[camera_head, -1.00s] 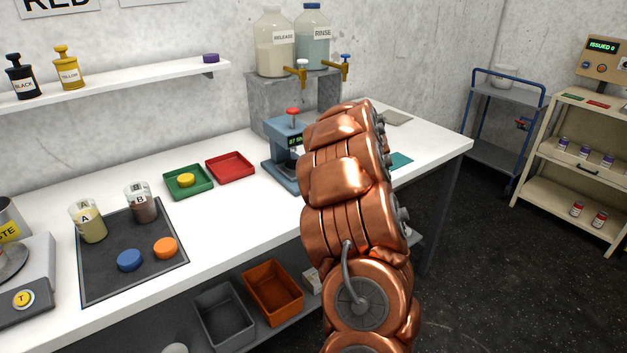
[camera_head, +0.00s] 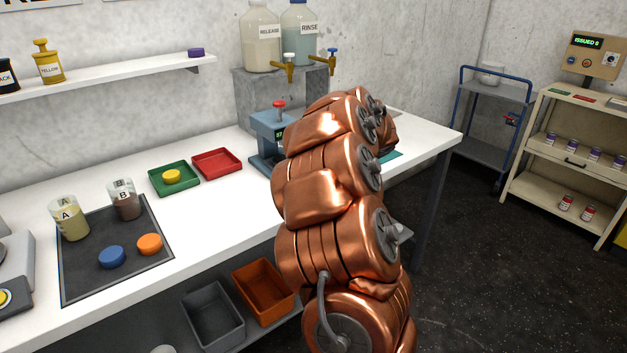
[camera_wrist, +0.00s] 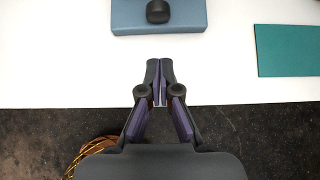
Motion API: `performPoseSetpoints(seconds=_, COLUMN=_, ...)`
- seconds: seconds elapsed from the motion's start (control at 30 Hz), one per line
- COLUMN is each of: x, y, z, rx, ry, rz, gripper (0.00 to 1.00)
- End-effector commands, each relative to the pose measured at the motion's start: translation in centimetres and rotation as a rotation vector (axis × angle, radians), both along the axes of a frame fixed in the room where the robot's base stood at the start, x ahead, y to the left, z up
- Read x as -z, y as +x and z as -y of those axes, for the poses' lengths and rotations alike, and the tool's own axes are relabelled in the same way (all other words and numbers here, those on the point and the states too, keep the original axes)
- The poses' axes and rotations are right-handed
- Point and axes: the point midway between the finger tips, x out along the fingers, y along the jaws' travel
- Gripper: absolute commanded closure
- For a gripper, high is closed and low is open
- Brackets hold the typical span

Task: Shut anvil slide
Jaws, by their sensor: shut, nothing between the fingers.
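The blue-grey press (camera_head: 263,145) with a red knob on top stands on the white table, partly hidden behind my copper arm in the head view. In the wrist view its blue base (camera_wrist: 190,22) shows at the top edge, with a dark rounded knob or anvil (camera_wrist: 158,11) on it. My gripper (camera_wrist: 160,98) is shut and empty. In the wrist view its fingertips lie just below the base in the picture, apart from it, over the table's front edge. My gripper is hidden behind my arm in the head view.
A teal mat (camera_wrist: 288,50) lies right of the press. Green (camera_head: 174,190) and red (camera_head: 217,164) trays sit to its left, and a dark mat (camera_head: 80,280) with cups farther left. Large bottles (camera_head: 262,40) stand behind. White table between gripper and base is clear.

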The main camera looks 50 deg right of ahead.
Motion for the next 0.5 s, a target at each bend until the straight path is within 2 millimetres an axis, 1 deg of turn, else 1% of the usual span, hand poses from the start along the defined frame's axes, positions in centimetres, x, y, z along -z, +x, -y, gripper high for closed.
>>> performPoseSetpoints(seconds=0.03, x=-0.6, y=-0.7, z=0.0, rx=0.004, ry=-0.004, rz=0.0, gripper=1.0)
performPoseSetpoints(seconds=0.2, x=-2.3, y=-2.5, z=-0.4, rx=0.006, ry=-0.002, rz=-0.002, gripper=1.0)
performPoseSetpoints(seconds=0.4, x=-3.9, y=-3.9, z=-0.9, rx=0.002, ry=-0.002, rz=-0.001, gripper=1.0)
performPoseSetpoints(seconds=0.5, x=-4.4, y=-4.4, z=-1.0, rx=0.003, ry=-0.001, rz=-0.002, gripper=1.0)
